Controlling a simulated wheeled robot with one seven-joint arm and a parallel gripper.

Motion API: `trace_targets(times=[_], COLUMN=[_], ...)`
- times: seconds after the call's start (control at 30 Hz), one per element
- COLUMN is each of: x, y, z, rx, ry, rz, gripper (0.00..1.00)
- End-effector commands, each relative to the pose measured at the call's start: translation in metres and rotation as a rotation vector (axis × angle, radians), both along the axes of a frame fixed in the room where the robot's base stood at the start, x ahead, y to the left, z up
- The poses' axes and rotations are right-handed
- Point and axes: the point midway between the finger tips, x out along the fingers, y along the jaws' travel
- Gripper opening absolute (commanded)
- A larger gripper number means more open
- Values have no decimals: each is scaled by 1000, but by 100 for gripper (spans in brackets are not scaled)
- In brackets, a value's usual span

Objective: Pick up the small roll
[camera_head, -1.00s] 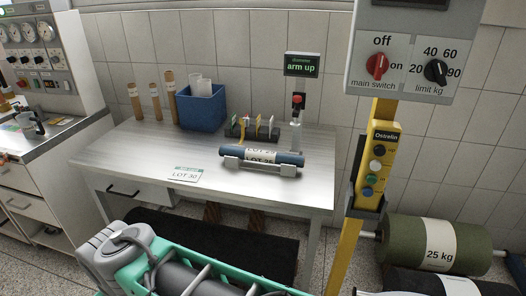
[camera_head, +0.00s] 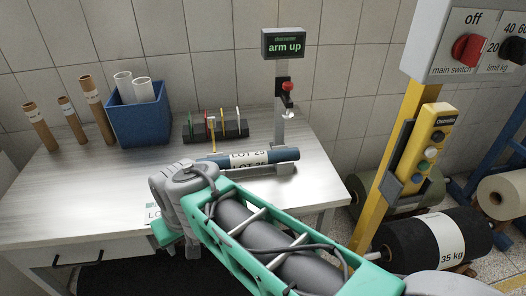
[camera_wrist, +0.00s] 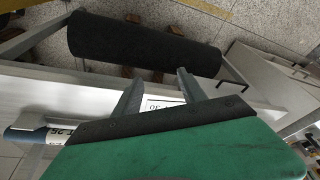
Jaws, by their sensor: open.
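The small roll (camera_head: 285,155) is dark blue with a white "LOT 25" label. It lies in a grey cradle (camera_head: 286,169) on the table, partly hidden behind my arm in the head view. In the wrist view the roll (camera_wrist: 22,136) shows at the lower left, partly covered by my green gripper body. My gripper (camera_wrist: 159,74) is open and empty, its two fingers apart above the table's front edge. It is to the side of the roll, not around it. A white "LOT 30" card (camera_wrist: 160,104) shows between and beyond the fingers. The fingertips are hidden in the head view.
A blue bin (camera_head: 139,122) with white rolls and several brown tubes (camera_head: 98,109) stand at the back left of the table (camera_head: 60,190). A dark rack (camera_head: 215,130) and a post with an "arm up" display (camera_head: 283,45) stand behind the roll. A yellow hoist column (camera_head: 382,200) stands right.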

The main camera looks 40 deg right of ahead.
Motion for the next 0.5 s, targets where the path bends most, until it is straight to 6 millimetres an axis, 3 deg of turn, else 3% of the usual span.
trace_targets(times=[0.07,0.13,0.2,0.27,0.3,0.4,0.5], x=[28,62,94,113,119,120,110], y=[-23,-61,-115,-170,-207,-289,-343], z=[12,21,27,27,25,17,9], rx=[67,165,292,411,492,680,819], ry=[-4,-15,-33,-52,-64,-91,-109], rz=[-186,-438,-731,-984,-1142,-1473,-1683], gripper=[56,62,67,71,71,71,71])
